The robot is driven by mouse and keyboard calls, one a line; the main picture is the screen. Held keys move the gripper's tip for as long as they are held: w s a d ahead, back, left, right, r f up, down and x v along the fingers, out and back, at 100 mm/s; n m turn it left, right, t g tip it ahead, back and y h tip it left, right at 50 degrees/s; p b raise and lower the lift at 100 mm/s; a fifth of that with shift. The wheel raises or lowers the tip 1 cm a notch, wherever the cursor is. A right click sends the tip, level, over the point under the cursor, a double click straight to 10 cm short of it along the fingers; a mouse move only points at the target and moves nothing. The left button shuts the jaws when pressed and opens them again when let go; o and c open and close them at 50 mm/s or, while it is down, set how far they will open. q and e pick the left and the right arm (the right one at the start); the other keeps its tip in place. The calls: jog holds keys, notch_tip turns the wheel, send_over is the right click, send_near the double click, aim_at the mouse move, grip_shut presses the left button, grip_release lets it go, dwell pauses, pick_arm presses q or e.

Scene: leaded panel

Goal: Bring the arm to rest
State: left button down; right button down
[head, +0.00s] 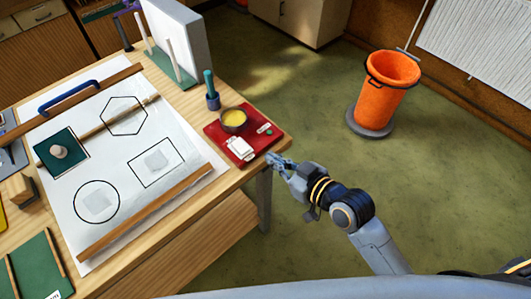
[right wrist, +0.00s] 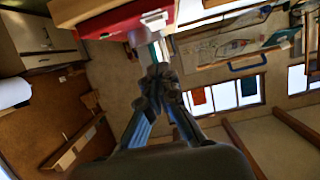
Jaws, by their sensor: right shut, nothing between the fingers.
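My right gripper (head: 277,160) is at the right edge of the wooden workbench (head: 215,225), close to the near right corner of the red tray (head: 262,142). I cannot tell whether it touches the bench edge. Its forearm reaches in from the lower right over the green floor. In the right wrist view its two fingertips (right wrist: 157,76) meet, with nothing between them. The red tray also shows at the top of that view (right wrist: 118,20). My left gripper is not in either view.
The red tray holds a bowl with yellow contents (head: 233,120) and a white item (head: 240,149). A blue holder with a green-handled tool (head: 212,98) stands behind it. The paper with drawn shapes (head: 120,165) lies left. An orange bin (head: 385,88) stands right; the floor between is clear.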

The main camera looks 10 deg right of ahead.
jog(key=shift+s, duration=0.1)
dwell(0.5)
jog(key=s+d+f+m+g+h+b, duration=0.1)
jog(key=s+d+f+h, duration=0.2)
jog(key=f, duration=0.9)
jog(key=s+d+f+m+g+h+b, duration=0.15)
jog(key=d+f, duration=0.25)
jog(key=f, duration=0.8)
jog(key=s+d+f+m+g+h, duration=0.1)
jog(key=s+d+f+g+h, duration=0.2)
jog(key=f, duration=1)
jog(key=s+d+f+g, duration=0.1)
jog(key=s+d+f, duration=0.1)
jog(key=s+f, duration=0.4)
jog(key=s+d+f+m+g+b, duration=0.1)
jog(key=s+f, duration=0.5)
jog(key=s, duration=0.7)
jog(key=s+d+f+g+b, duration=0.1)
jog(key=s+d+f+g, duration=0.2)
jog(key=s+f, duration=0.3)
jog(key=s+h, duration=0.1)
jog(key=s, duration=0.2)
jog(key=shift+s+d+f, duration=0.25)
